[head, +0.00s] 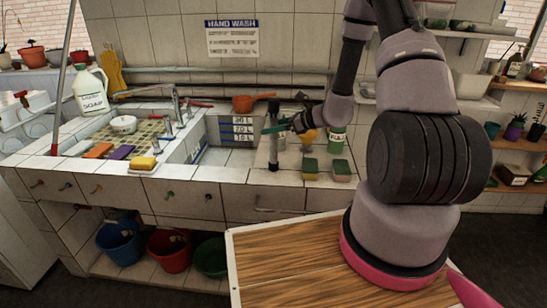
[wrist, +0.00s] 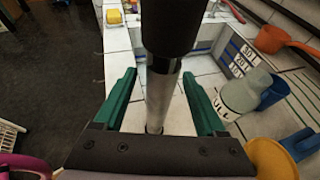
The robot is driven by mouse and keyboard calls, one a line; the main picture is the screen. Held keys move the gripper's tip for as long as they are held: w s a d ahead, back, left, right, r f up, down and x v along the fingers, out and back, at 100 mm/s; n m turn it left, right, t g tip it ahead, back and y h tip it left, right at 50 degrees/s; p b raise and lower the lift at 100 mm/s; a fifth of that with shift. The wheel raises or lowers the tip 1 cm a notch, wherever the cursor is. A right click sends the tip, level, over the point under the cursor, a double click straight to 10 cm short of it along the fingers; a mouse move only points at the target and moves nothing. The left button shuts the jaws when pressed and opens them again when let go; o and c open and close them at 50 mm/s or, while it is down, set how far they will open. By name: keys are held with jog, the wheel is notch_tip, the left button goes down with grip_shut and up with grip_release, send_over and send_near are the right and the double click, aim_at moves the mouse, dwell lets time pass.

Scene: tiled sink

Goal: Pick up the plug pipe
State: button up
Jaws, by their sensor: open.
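The plug pipe (head: 273,152) stands upright on the white tiled counter, just right of the sink basin. It has a dark, thicker top and a grey metal lower part. In the wrist view, the metal part of the pipe (wrist: 158,98) runs between my green fingers. My gripper (wrist: 159,78) is open, one finger on each side of the pipe, with a visible gap on both sides. In the head view, my gripper (head: 280,127) reaches in from the right at the pipe's upper half. The pipe's foot is partly hidden by the gripper body in the wrist view.
An orange ladle (head: 246,102) lies behind. The basin (head: 210,140) opens to the left. A wooden-topped surface (head: 290,260) is in front.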

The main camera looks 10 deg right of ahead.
jog(key=shift+x, duration=1.45)
grip_shut()
